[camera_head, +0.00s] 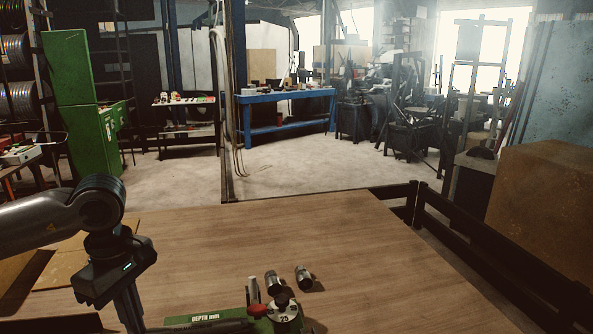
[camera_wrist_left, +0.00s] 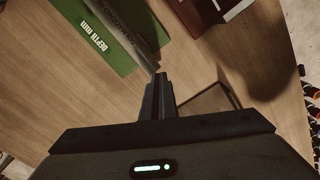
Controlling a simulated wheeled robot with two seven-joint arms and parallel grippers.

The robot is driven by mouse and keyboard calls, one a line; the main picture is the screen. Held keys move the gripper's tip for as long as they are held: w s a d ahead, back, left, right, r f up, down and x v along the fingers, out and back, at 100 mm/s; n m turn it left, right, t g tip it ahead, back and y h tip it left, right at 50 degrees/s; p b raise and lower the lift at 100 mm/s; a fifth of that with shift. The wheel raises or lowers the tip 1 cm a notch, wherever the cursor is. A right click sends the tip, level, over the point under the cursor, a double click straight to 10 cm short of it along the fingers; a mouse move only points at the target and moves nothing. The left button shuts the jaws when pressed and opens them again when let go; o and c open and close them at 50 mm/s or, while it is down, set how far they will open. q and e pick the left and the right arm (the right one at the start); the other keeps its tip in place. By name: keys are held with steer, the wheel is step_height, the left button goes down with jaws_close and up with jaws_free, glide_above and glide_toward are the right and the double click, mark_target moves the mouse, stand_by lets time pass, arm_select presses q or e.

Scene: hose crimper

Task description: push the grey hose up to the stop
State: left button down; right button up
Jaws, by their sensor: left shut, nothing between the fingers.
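The grey hose (camera_wrist_left: 124,30) lies along the green crimper base (camera_wrist_left: 92,37), which carries a "DEPTH mm" label. In the head view the green base (camera_head: 200,320) shows at the bottom edge, with the dark hose (camera_head: 215,328) partly cut off. My left gripper (camera_wrist_left: 160,80) is shut and empty. In the wrist view its fingertips appear right at the near end of the hose; I cannot tell whether they touch it. In the head view my left gripper (camera_head: 132,320) points down, left of the base. The stop cannot be made out. My right gripper is not in view.
A round part marked 75 (camera_head: 285,312) sits at the base's right end. Two metal fittings (camera_head: 272,281) (camera_head: 304,277) stand behind it on the wooden table (camera_head: 250,235). A dark red object (camera_wrist_left: 205,12) lies at the top of the wrist view. The table's middle is clear.

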mark_target(165, 328)
arm_select(q)
steer(key=shift+w+d+b, duration=0.2)
steer(key=shift+w+d, duration=0.05)
steer(key=shift+d, duration=0.75)
steer(key=shift+w+d+b, duration=0.2)
steer(key=shift+d+b, duration=0.05)
steer(key=shift+d, duration=0.7)
steer(key=shift+w+d+b, duration=0.2)
steer(key=shift+w+d, duration=0.05)
steer(key=shift+d, duration=0.75)
steer(key=shift+s+a+b, duration=0.15)
steer(key=shift+a+b, duration=0.25)
steer(key=shift+a, duration=0.1)
stand_by(0.3)
stand_by(0.3)
step_height(165, 328, up, 8)
steer(key=p, duration=0.3)
steer(key=shift+p, duration=0.35)
stand_by(0.4)
stand_by(0.4)
